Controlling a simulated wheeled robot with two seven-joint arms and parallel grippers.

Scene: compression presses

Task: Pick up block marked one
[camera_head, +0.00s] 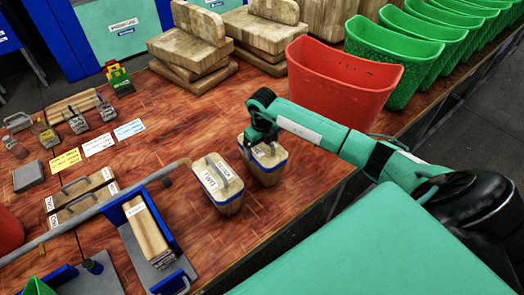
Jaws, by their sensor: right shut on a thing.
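Two wooden blocks with blue bands and metal handles stand side by side near the table's right part. The right-hand block (266,172) is under my right gripper (260,142), which is shut on its handle. The gripper hides part of its top and handle, and I cannot read its label. The left-hand block (220,191) stands close beside it, with its grey handle free and a white label too small to read surely. I cannot tell whether the gripped block touches the table. My left gripper is not in view.
A red bin (340,85) and several green bins (392,62) stand behind my right arm. A blue-framed press (158,245) with a long grey lever (100,210) is at front left. Stacked wooden boards (190,45) stand at the back.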

